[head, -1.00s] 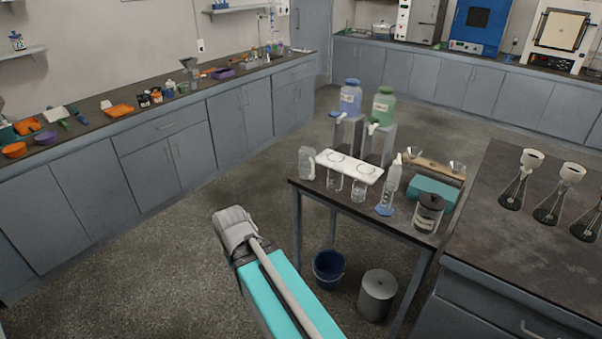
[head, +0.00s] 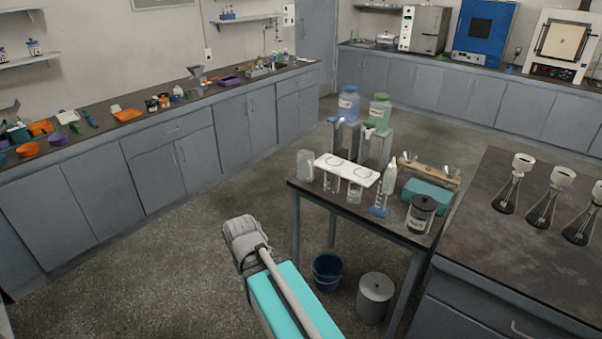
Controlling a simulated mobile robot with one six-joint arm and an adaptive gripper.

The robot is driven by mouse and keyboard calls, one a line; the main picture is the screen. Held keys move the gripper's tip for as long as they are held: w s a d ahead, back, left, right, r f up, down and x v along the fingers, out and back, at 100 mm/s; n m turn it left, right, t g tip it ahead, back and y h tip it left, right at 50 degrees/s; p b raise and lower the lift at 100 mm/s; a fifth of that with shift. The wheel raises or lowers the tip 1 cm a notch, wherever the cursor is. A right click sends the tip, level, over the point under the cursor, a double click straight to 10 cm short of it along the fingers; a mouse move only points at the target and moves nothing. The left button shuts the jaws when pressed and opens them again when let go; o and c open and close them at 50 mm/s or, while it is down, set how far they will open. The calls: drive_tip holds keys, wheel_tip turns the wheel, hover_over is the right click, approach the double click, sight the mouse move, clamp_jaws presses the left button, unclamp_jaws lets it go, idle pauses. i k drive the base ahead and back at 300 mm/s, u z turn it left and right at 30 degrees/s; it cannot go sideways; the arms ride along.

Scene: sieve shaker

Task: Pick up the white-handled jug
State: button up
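No other vessel shows a clear white handle. My arm, a teal link with a grey end part, reaches up from the bottom of the view, in front and to the left of the table. The fingers of my gripper do not show.
A blue bucket (head: 327,271) and grey bin (head: 375,297) stand below. Open floor lies left of the table.

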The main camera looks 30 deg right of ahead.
sight(307, 169)
drive_tip(key=z, duration=0.1)
drive_tip(key=i, duration=0.95)
drive_tip(key=u, duration=0.05)
